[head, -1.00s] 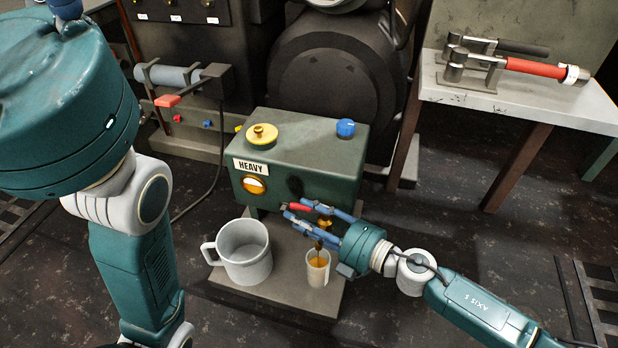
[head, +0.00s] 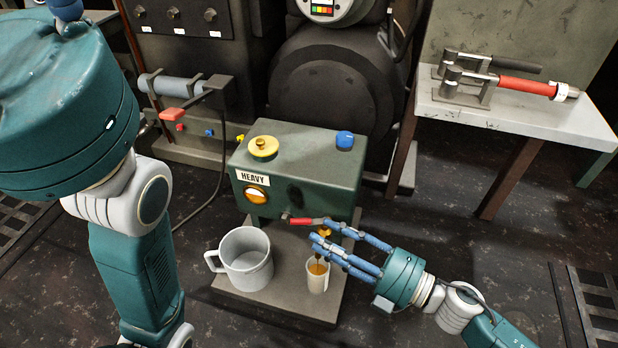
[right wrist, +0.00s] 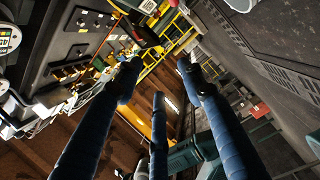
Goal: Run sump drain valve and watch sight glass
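The green sump box (head: 300,160) bears a HEAVY label and a round sight glass (head: 256,194), which shows orange with a pale band. The drain valve's red lever (head: 300,221) points sideways at the box's lower front. An amber-coloured outlet (head: 325,232) sits beside it, partly hidden by my fingers. A small cup (head: 317,278) with amber contents stands below. My right gripper (head: 320,232) is open, its blue fingers spread around the outlet area, one tip close to the lever's right end; contact is unclear. The right wrist view shows the fingers apart and empty.
A large grey mug (head: 246,258) stands left of the cup on the grey base plate (head: 285,305). A yellow cap (head: 263,147) and blue knob (head: 345,140) top the box. Bare floor lies right of the plate.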

